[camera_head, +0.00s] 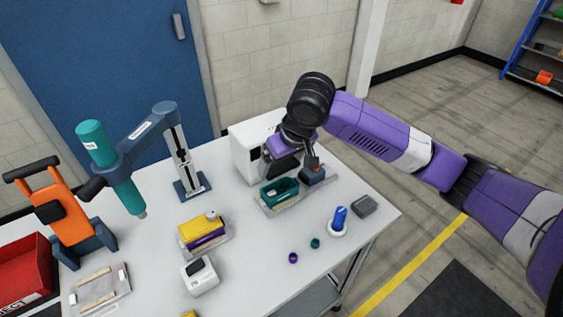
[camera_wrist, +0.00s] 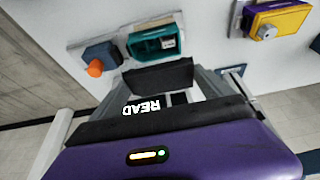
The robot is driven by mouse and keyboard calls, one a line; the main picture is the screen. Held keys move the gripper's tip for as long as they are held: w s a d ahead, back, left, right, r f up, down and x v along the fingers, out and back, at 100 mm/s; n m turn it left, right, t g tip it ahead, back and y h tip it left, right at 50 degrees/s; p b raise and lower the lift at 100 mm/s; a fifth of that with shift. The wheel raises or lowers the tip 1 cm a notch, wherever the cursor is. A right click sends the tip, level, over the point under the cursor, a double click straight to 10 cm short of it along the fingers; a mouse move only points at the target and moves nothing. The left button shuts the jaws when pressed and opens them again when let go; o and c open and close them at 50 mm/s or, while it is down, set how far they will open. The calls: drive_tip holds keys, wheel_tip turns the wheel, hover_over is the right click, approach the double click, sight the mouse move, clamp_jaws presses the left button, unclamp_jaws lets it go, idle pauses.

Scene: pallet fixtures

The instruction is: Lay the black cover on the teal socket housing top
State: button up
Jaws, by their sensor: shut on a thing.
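The teal socket housing (camera_head: 268,197) sits on a pale fixture plate on the table, beside a blue block (camera_head: 313,176) with an orange knob. The wrist view shows the housing (camera_wrist: 143,47) with its open side visible and a light part inside. My gripper (camera_wrist: 158,84) is shut on the black cover (camera_wrist: 160,76), a flat dark piece held in front of the housing in that view. In the head view my gripper (camera_head: 287,158) is just above and behind the housing, and the cover is mostly lost against the dark gripper parts. Whether the cover touches the housing cannot be told.
A white box (camera_head: 246,152) stands close behind my gripper. A yellow and purple housing (camera_head: 201,233) and a teal driver on a stand (camera_head: 124,190) are to the left. A blue bottle (camera_head: 340,217), small cups and a dark grey block (camera_head: 363,206) lie in front and right.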

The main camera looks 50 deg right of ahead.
drive_tip(key=shift+d+f+b, duration=0.2)
drive_tip(key=shift+f+b, duration=0.1)
drive_tip(key=shift+f, duration=0.05)
drive_tip(key=shift+a+f+b, duration=0.1)
drive_tip(key=shift+f+b, duration=2)
drive_tip(key=shift+f, duration=0.65)
drive_tip(key=shift+f+b, duration=0.3)
drive_tip(key=shift+f, duration=0.45)
drive_tip(key=o, duration=1.1)
drive_tip(key=shift+r, duration=0.1)
drive_tip(key=v, duration=0.7)
drive_tip(key=shift+s+a+r, duration=0.1)
drive_tip(key=shift+s+r, duration=0.15)
drive_tip(key=shift+r, duration=0.05)
drive_tip(key=shift+w, duration=0.1)
